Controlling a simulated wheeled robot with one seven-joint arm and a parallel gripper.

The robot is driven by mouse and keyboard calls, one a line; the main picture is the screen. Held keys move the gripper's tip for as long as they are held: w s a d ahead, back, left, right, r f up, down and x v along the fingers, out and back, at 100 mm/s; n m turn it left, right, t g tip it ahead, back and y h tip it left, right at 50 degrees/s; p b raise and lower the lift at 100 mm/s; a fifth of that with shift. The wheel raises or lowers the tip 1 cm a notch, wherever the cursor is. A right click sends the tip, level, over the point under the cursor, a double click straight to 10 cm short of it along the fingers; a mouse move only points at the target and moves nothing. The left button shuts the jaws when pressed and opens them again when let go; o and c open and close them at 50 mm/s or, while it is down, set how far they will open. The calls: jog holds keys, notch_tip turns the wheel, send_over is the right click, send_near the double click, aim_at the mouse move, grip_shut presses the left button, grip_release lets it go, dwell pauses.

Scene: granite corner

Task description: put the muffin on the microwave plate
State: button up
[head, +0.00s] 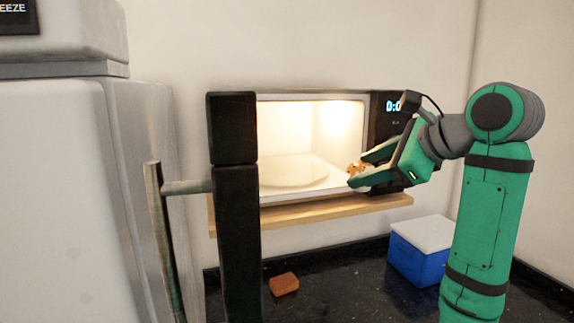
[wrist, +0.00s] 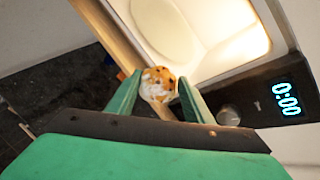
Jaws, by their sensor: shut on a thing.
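My gripper (head: 361,172) is at the right side of the microwave's open front in the head view. It is shut on the muffin (head: 354,169), a small golden-brown piece at the fingertips. In the wrist view the muffin (wrist: 158,84) shows a pale wrapper and dark specks, between the two green fingers. The microwave (head: 386,120) is open and lit inside. Its round pale plate (head: 290,172) lies on the cavity floor, left of my gripper and apart from the muffin. Part of the plate (wrist: 168,25) also shows beyond the muffin in the wrist view.
The microwave stands on a wooden shelf (head: 320,211). Its dark open door (head: 238,220) juts forward on the left, near the fridge (head: 70,200). Below, a blue box with a white lid (head: 420,255) and an orange-brown block (head: 284,284) rest on the dark counter (head: 335,275).

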jog(key=w+a, duration=0.2)
jog(key=w, duration=0.2)
jog(key=w+a, duration=0.3)
jog(key=w, duration=0.2)
jog(key=w+a, duration=0.3)
jog(key=w, duration=0.1)
jog(key=shift+w+a, duration=0.1)
jog(key=shift+w, duration=0.1)
jog(key=shift+x, duration=1.25)
jog(key=shift+w+f, duration=0.1)
jog(key=o, duration=0.6)
jog(key=shift+f, duration=0.1)
